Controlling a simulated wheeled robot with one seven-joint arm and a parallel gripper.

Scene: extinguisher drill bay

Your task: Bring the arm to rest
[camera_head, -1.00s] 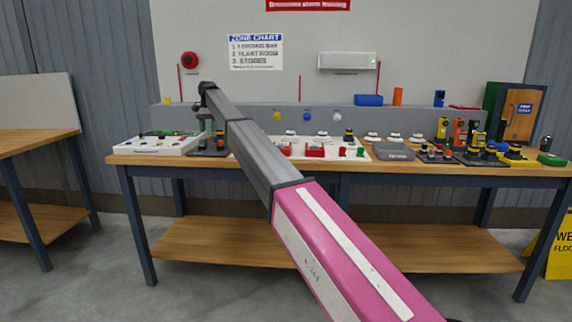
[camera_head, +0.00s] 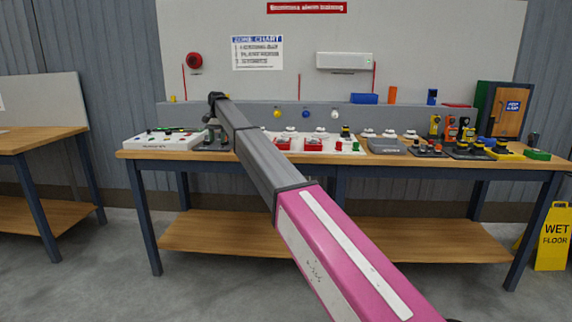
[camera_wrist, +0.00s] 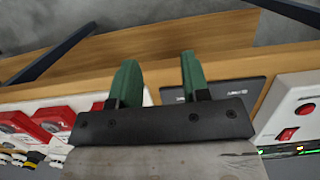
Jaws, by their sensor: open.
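My gripper (camera_wrist: 158,75) shows in the wrist view with its two green fingers apart and nothing between them. The wooden bench top and its front edge lie beyond the fingertips there. In the head view my arm reaches from the lower right up to the left part of the workbench (camera_head: 400,249). My gripper (camera_head: 212,135) is small there, above or at the bench top beside the white panel at the left end. Whether it touches anything cannot be told.
The white control panel (camera_head: 164,141) lies left of my gripper, and red-and-white units (camera_head: 313,145) lie right of it. Several small devices crowd the right end, near a wooden cabinet (camera_head: 505,112). A yellow wet floor sign (camera_head: 553,238) stands at right. Bare floor lies in front.

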